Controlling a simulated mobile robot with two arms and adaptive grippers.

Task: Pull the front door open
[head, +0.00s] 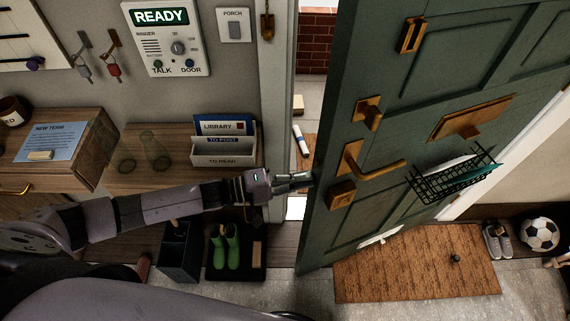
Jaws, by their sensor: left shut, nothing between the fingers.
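The green front door (379,221) fills the right half of the head view. It stands ajar, with a gap between its left edge and the frame, and daylight, a path and a brick wall show through the gap. A brass lever handle (365,165) is on its inner face, with brass lock fittings above and below. My left gripper (306,181) is shut and empty, its fingertips at the gap by the door's left edge. I cannot tell whether they touch the door. My right gripper is not in view.
A wooden console (140,182) with a letter rack (224,150) lies left of the doorway. Green boots (225,247) stand on a tray below. A brown doormat (418,262) lies at the door's foot. Shoes (497,240) and a football (539,233) are at right.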

